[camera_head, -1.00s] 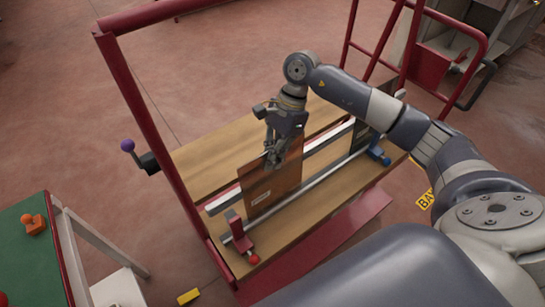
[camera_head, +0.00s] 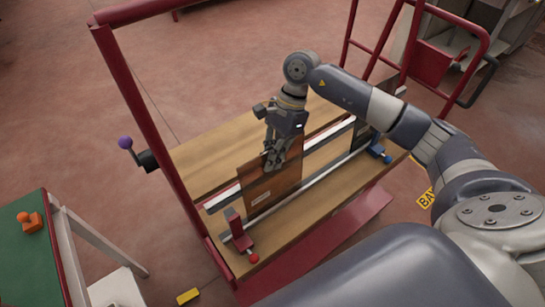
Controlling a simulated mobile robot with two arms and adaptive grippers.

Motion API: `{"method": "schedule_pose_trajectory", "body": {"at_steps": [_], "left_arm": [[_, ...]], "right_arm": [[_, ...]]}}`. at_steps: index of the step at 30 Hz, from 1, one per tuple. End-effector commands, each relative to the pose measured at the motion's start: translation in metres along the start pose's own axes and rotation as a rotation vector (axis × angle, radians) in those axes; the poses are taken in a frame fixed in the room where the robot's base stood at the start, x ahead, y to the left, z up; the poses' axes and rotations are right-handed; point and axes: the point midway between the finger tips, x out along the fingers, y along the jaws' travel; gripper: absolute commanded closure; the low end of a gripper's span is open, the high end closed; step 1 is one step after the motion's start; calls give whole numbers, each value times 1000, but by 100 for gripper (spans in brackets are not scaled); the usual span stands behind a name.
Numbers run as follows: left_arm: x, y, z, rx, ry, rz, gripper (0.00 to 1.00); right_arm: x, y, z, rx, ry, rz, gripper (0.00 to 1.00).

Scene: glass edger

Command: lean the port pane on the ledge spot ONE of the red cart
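The brown pane (camera_head: 262,191) stands in the left half of the red cart (camera_head: 128,82), its lower edge at the ledge near the metal rail (camera_head: 322,178). It looks nearly upright, tilted a little. I take it for the port pane; its small label is too small to read. My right gripper (camera_head: 270,164) comes from above, with its fingers closed at the pane's upper edge. The fingers partly cover the pane, and the far finger is hidden. My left gripper is out of view.
A blue clamp (camera_head: 378,152) and a dark panel (camera_head: 361,137) are at the rail's right end. A green-topped table (camera_head: 25,262) is lower left. A purple-knobbed lever (camera_head: 126,144) juts out left.

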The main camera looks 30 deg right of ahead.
Motion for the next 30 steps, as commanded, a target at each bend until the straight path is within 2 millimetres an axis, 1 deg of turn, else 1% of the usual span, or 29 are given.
{"method": "schedule_pose_trajectory", "body": {"at_steps": [1,2,3,12,14,17,20,27,30], "left_arm": [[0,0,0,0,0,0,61],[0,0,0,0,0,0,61],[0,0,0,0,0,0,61],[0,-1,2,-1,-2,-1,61],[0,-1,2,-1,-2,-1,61],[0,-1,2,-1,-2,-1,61],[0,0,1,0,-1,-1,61],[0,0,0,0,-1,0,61],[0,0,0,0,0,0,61]], "right_arm": [[-1,0,0,-1,0,-2,80],[-1,0,0,0,0,-2,73],[-1,0,0,0,0,-2,72],[0,0,-1,2,2,2,72],[-3,0,-1,1,2,0,72],[-14,-1,-1,1,4,-4,72],[-20,-4,-19,8,3,0,72],[-43,-16,-68,7,2,-2,72],[-50,-19,-85,5,1,-2,72]]}}
